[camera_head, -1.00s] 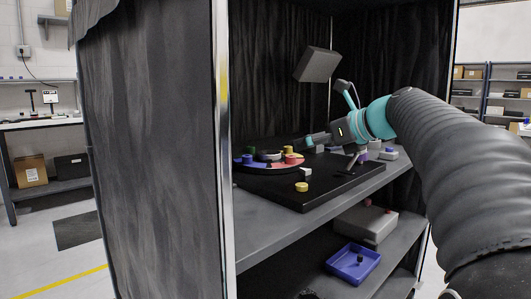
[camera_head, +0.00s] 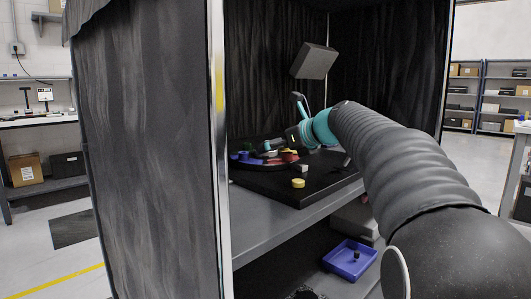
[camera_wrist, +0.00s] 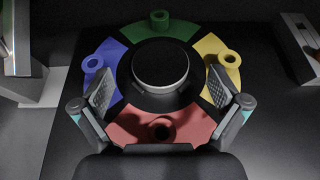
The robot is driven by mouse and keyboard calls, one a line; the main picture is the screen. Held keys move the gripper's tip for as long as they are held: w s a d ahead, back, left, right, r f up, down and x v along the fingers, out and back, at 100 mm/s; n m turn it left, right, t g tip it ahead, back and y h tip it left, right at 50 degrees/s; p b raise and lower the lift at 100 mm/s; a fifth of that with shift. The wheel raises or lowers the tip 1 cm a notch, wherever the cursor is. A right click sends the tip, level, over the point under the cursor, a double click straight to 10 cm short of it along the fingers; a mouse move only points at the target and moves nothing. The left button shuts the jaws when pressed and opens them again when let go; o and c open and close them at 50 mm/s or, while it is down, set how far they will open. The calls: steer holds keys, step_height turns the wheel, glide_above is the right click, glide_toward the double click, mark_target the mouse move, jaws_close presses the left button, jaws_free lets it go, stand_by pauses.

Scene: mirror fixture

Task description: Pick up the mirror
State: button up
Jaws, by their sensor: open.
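In the wrist view a round disc with a pale rim (camera_wrist: 160,66), which looks like the mirror, lies in the middle of a colour-sectored ring. The ring has a red sector (camera_wrist: 128,122) nearest, blue at left, green at the far side and yellow at right, each with a small matching round piece. My gripper (camera_wrist: 160,88) is open, its two fingers wide apart over the near half of the ring. Nothing is between the pads, and I see no contact with the disc. In the head view my gripper is above the ring and partly hides it; the disc is hard to make out.
The ring is on a black board (camera_head: 270,184) on a grey shelf inside a dark-curtained cabinet. A yellow knob (camera_head: 298,183) is near the board's front edge. A dark tilted box (camera_head: 314,61) hangs above. A blue tray (camera_head: 350,259) is on the lower shelf.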

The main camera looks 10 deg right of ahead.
steer(key=shift+x, duration=1.1)
steer(key=c, duration=1.3)
steer(key=shift+c, duration=0.2)
steer(key=shift+r, duration=0.1)
